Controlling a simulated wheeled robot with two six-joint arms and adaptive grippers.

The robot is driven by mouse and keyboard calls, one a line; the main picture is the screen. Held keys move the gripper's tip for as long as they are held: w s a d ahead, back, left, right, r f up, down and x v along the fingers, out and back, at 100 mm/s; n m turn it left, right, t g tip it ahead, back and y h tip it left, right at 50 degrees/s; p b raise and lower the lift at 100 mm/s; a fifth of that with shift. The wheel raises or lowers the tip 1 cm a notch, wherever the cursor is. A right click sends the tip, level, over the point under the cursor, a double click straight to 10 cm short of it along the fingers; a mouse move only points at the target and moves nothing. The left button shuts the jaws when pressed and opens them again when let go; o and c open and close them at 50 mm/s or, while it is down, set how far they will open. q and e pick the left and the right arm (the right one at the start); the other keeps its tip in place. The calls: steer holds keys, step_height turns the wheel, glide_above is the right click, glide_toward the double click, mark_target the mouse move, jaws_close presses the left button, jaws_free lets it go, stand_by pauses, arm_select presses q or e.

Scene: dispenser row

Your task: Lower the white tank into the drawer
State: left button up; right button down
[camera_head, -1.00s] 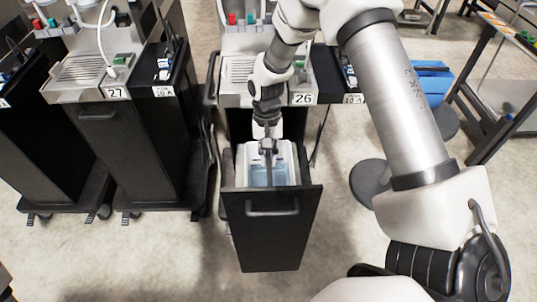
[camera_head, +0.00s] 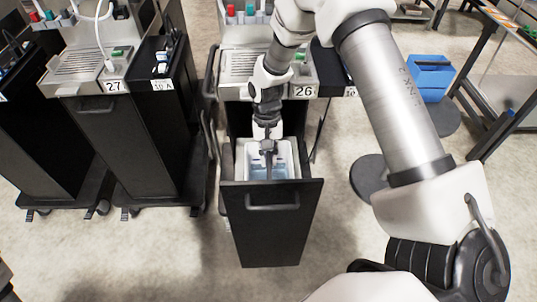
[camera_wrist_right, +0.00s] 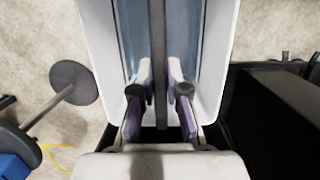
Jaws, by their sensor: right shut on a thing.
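The white tank (camera_head: 286,150) is inside the open black drawer (camera_head: 272,222) under station 26, with its rim showing near the drawer's top edge. A bluish inside shows in the tank. My right gripper (camera_head: 268,170) reaches down from above and is shut on the tank's dark middle bar. In the right wrist view the gripper (camera_wrist_right: 160,100) has its fingers on both sides of this bar, between the white walls of the tank (camera_wrist_right: 222,60). The tank's underside is hidden by the drawer front. My left gripper is not in view.
Station 26 (camera_head: 303,91) stands right behind the drawer. Station 27 (camera_head: 113,86) and its black cabinet stand to the left. A blue box (camera_head: 430,78) and a round dark stool (camera_head: 369,176) are at the right. Bare floor lies in front.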

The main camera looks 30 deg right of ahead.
steer(key=shift+f, duration=0.4)
steer(key=c, duration=1.1)
jaws_free()
steer(key=v, duration=1.2)
steer(key=shift+s, duration=0.15)
